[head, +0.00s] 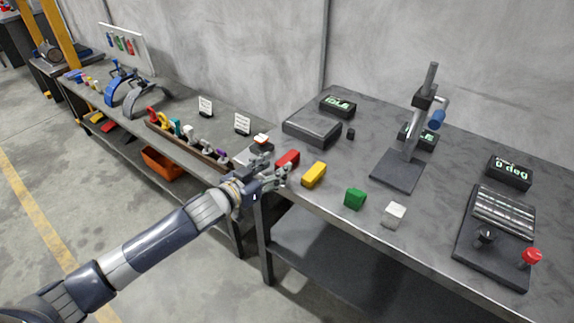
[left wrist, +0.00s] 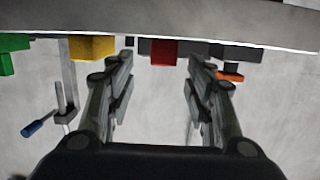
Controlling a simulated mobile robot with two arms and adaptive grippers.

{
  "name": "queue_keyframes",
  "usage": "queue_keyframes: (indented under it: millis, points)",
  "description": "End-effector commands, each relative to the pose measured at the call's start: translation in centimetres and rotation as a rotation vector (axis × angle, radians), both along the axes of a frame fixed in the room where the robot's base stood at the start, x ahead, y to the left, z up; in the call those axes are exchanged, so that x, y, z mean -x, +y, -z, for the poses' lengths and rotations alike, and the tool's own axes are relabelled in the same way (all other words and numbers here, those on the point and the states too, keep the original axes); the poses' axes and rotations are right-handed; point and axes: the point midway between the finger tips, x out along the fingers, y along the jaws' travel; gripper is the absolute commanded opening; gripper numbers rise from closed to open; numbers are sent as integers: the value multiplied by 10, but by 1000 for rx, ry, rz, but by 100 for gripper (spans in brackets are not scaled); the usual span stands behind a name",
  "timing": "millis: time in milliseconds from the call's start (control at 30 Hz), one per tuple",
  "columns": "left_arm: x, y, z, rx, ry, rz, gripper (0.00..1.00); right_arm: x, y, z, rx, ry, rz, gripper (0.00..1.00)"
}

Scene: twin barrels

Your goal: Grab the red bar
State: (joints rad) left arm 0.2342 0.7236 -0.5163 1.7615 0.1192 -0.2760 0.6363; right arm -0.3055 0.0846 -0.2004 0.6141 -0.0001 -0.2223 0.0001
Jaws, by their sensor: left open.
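The red bar (head: 288,159) lies near the left front edge of the right metal table (head: 400,236), just beyond my left gripper (head: 278,178). My left gripper is open and empty, its fingers pointing toward the bar. In the left wrist view, the red bar (left wrist: 163,52) shows above and between the two open fingers (left wrist: 158,75), apart from both. The wrist view appears upside down, with the table edge across its top. My right gripper is not in view.
A yellow block (head: 314,174), green block (head: 355,198) and white block (head: 394,214) lie in a row to the right of the bar. A dark scale (head: 312,128) stands behind. A stand (head: 400,170) is farther right. The left bench (head: 225,122) holds several tools.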

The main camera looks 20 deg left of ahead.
Motion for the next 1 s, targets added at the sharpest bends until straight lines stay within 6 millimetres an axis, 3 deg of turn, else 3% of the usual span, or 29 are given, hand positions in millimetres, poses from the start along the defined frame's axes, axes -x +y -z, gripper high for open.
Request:
queue_keyframes:
  millis: [200,600,933,1000]
  points:
    - [-9,-3,3,-1,-1,0,48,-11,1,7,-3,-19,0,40]
    - [-49,-14,12,-1,-1,0,48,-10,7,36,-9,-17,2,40]
    - [-53,-15,11,0,1,0,48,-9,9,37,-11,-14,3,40]
    - [-53,-15,11,0,1,0,35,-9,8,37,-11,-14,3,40]
